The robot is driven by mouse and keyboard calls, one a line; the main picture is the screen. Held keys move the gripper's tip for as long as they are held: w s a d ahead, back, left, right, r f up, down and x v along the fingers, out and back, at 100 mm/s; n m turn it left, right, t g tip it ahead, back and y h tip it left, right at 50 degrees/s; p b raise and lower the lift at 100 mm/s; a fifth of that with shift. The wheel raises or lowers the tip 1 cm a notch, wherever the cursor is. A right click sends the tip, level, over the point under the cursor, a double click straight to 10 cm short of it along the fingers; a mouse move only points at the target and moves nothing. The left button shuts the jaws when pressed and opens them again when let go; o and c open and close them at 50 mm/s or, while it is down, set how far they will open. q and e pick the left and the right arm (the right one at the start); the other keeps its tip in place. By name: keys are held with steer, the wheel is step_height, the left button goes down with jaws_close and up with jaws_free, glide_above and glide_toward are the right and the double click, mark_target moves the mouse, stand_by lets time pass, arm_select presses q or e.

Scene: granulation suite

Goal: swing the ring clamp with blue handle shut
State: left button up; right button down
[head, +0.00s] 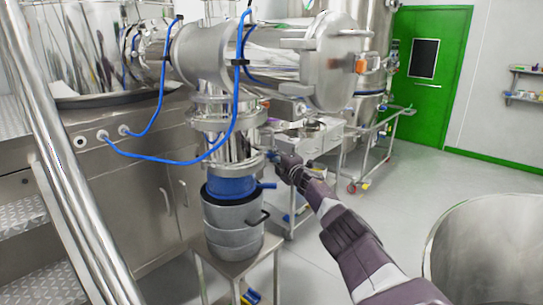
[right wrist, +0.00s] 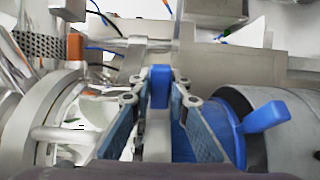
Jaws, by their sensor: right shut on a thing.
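My right gripper (head: 278,161) reaches in from the lower right in the head view, at the right side of the shiny vertical pipe, above the blue collar. In the right wrist view its two blue-padded fingers (right wrist: 160,100) are on either side of the blue-tipped handle (right wrist: 159,78) of the ring clamp, and it is shut on that handle. The clamp's ring is mostly hidden by the gripper, so I cannot tell how far open it stands. My left gripper is not in view.
A blue collar (head: 230,187) with its own side lever (head: 266,185) sits on a grey drum (head: 232,228) below; the lever also shows in the right wrist view (right wrist: 265,117). Blue hoses (head: 185,160) hang at left. Open floor (head: 440,175) lies to the right.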

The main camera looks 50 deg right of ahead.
steer(key=c, duration=1.8)
jaws_free()
steer(key=shift+w+a, duration=0.1)
steer(key=shift+f, duration=0.1)
steer(key=v, duration=1.2)
steer(key=shift+c, duration=0.2)
